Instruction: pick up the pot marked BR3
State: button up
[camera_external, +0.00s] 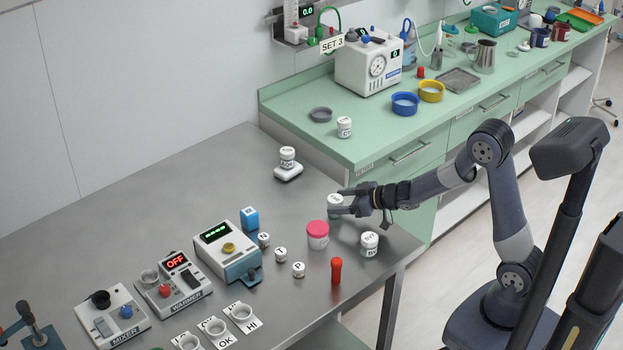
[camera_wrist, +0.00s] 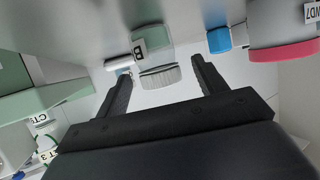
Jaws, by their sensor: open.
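A small white pot (camera_external: 334,207) stands on the grey steel table near its right edge, by the jaws of my gripper (camera_external: 344,201). In the wrist view, my gripper (camera_wrist: 161,70) is open, with one finger on each side of a pot's ribbed white lid (camera_wrist: 160,77). A label there starts with B; the rest is cut off or hidden, so BR3 cannot be read in full. No contact between fingers and pot is visible.
A pink-lidded pot (camera_external: 318,240) and another white pot (camera_external: 369,244) stand close to my gripper. A red cylinder (camera_external: 336,271) and small white pieces are in front. A pot sits on a small white stand (camera_external: 288,172) behind. The green counter (camera_external: 300,132) borders the table.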

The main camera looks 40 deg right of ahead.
jog(key=shift+x, duration=1.1)
jog(key=shift+c, duration=0.5)
jog(key=c, duration=1)
